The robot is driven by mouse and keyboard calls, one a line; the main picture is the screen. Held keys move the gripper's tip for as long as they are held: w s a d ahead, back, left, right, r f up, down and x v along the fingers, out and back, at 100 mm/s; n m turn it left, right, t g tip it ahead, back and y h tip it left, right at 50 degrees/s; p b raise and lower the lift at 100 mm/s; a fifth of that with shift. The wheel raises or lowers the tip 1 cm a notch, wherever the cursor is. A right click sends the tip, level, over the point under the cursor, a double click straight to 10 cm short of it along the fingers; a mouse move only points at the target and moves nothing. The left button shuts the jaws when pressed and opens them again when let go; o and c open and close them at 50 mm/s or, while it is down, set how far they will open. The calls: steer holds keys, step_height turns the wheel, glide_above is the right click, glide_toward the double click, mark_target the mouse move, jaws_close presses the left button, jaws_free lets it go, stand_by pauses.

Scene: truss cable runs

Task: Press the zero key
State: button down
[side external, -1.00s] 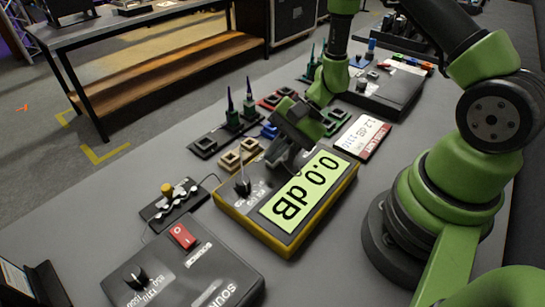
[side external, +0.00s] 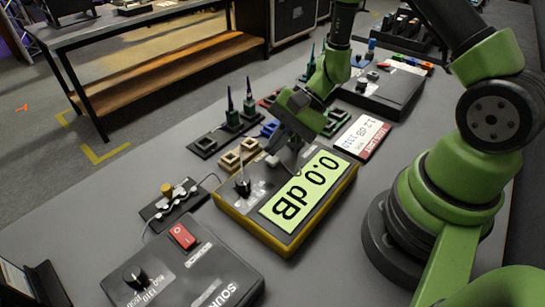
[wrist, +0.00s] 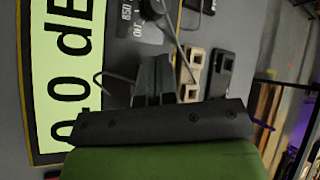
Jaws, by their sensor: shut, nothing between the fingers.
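The yellow-edged meter (side external: 278,236) lies on the table, its green display (side external: 300,190) reading 0.0 dB. The display also shows in the wrist view (wrist: 62,60), at the left. A knob (side external: 243,186) stands on the meter's dark panel. My gripper (side external: 272,150) is shut and empty, tilted over the edge of the panel farthest from my base. In the wrist view its fingers (wrist: 152,72) point at the panel beside the display. I cannot make out the zero key; the fingers may hide it. Whether the fingertips touch the panel cannot be told.
A source box (side external: 185,275) with a red switch stands in front. A small connector block (side external: 175,200) with a cable lies left of the meter. A red-and-white label plate (side external: 363,137) lies to the right.

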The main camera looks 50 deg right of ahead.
mark_target(275, 160)
steer(key=shift+r, duration=2.55)
steer(key=s+r+n+t+h, duration=0.2)
steer(key=s+r, duration=0.4)
steer(key=r, duration=0.3)
steer(key=s+d+r+n+t+h, duration=0.1)
steer(key=s+r+n+h, duration=0.3)
steer(key=r, duration=0.5)
steer(key=s+n+t, duration=0.1)
steer(key=s+n, duration=0.1)
steer(key=s, duration=0.1)
steer(key=shift+s+r+n+h, duration=0.25)
steer(key=shift+r+n+h, duration=0.05)
steer(key=shift+r+n, duration=0.1)
